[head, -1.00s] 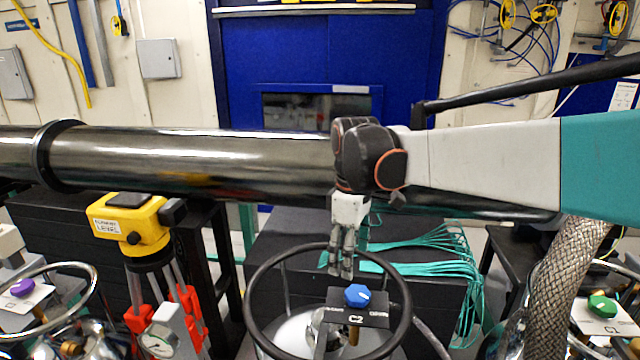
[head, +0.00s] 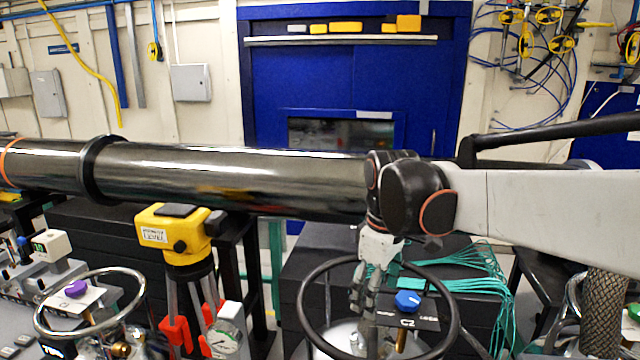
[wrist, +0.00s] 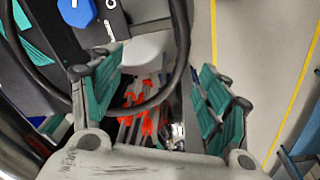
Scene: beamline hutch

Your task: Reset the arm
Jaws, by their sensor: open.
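My gripper (head: 364,296) hangs pointing down over the black ring (head: 304,312) of the vessel with the blue knob (head: 408,300), marked C2. In the wrist view my gripper (wrist: 160,95) is open, its two teal-padded fingers apart with nothing held between them. The black ring (wrist: 183,60) passes behind the fingers in that view, and the blue knob (wrist: 76,12) is at the top left. I cannot tell whether a finger touches the ring. My arm reaches in from the right.
A long dark pipe (head: 230,178) runs behind the gripper. A yellow level (head: 175,233) on a tripod stands left. A chrome-ringed vessel with a purple knob (head: 76,289) is at lower left. Teal cables (head: 475,270) lie on a black box. A blue door (head: 300,80) is behind.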

